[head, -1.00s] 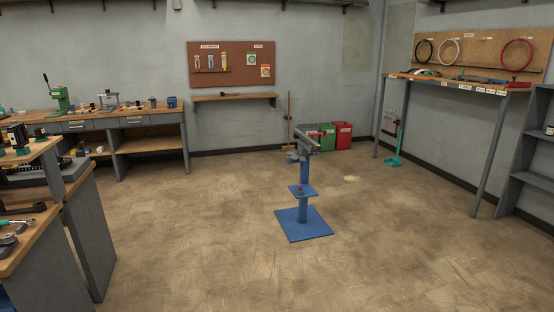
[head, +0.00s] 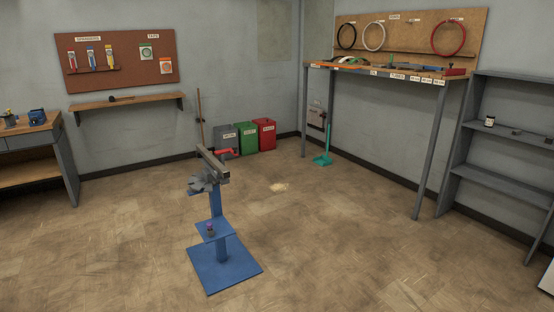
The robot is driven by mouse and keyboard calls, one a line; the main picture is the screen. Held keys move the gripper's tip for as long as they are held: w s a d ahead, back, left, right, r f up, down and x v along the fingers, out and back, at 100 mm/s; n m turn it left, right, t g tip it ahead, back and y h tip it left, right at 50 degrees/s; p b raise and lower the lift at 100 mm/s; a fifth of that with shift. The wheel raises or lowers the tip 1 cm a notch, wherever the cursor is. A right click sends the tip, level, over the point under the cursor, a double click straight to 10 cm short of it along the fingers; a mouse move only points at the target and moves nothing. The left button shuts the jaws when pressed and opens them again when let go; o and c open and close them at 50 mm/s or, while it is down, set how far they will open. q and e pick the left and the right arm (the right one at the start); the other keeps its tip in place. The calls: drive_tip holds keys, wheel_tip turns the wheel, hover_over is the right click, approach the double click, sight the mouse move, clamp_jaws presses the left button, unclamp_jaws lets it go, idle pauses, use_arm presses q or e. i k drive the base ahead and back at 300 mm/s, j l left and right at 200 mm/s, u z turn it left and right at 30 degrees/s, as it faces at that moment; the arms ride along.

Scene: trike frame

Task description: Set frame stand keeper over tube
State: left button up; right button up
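A blue frame stand (head: 217,215) stands upright on a square blue base plate (head: 224,265) on the open floor, left of centre. At its top a grey clamp head (head: 203,180) sits beside a grey tube (head: 213,163) that slopes down toward the right. A red handle-like part (head: 227,153) shows by the tube. I cannot tell at this distance which part is the keeper or how it lies. A small dark purple item (head: 210,230) is on the stand's shelf. Neither of my grippers is in view.
Free floor surrounds the stand. Grey, green (head: 245,138) and red bins (head: 264,134) and a broom (head: 200,118) stand behind it. A tall workbench (head: 400,72) and grey shelves (head: 492,130) are on the right. A workbench (head: 30,145) is at far left.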

sight(226, 150)
drive_tip(key=i, duration=2.3)
